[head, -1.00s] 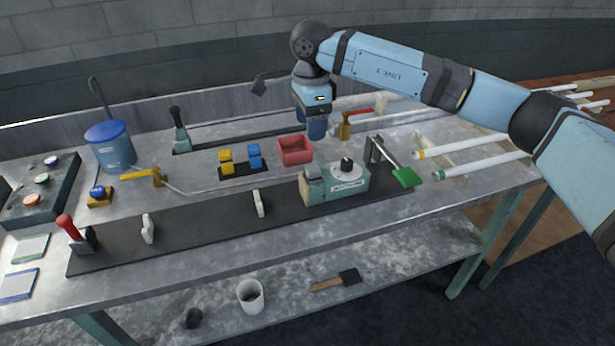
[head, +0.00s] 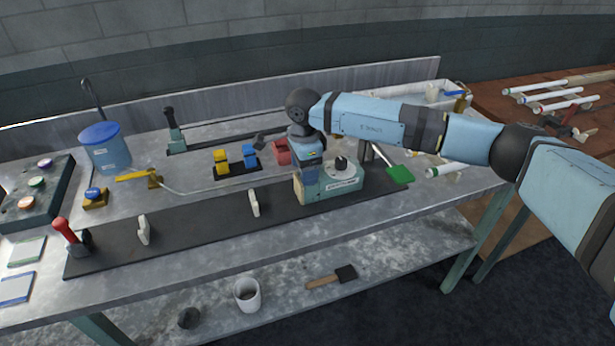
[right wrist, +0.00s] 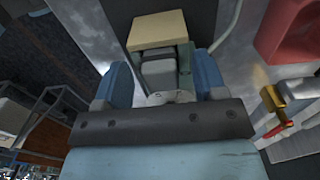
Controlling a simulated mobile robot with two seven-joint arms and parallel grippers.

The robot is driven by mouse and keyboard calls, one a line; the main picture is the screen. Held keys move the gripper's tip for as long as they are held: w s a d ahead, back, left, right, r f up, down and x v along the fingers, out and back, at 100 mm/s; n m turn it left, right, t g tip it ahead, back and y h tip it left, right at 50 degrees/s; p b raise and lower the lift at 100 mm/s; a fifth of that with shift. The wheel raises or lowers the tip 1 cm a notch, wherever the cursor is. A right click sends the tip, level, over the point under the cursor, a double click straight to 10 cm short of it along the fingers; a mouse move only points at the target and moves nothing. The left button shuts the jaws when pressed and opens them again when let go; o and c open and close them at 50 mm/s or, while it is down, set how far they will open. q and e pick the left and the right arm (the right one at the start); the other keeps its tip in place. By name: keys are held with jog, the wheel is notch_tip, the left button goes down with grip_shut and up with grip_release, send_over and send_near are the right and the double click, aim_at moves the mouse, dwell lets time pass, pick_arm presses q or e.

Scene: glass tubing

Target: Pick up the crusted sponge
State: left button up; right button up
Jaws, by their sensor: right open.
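A pale beige block (right wrist: 158,30), which looks like the sponge, shows in the right wrist view beside a grey block (right wrist: 158,68); I cannot make out a crust on it. It sits at the left end of the pale green machine with a round dial (head: 340,182). My right gripper (right wrist: 163,86) is open, its blue fingers apart on either side of the grey block, with the beige block just beyond the fingertips. In the head view my right gripper (head: 307,180) covers the machine's left end. Contact cannot be told. My left gripper is not in view.
A red bin (head: 282,152) is close behind my right gripper; blue and yellow blocks (head: 235,157) stand to its left. A green paddle (head: 400,174) juts out at the machine's right. White upright supports (head: 254,203) stand on the dark rail (head: 195,222).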

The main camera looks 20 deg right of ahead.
jog(key=shift+f, duration=0.35)
jog(key=c, duration=1)
jog(key=shift+r, duration=0.2)
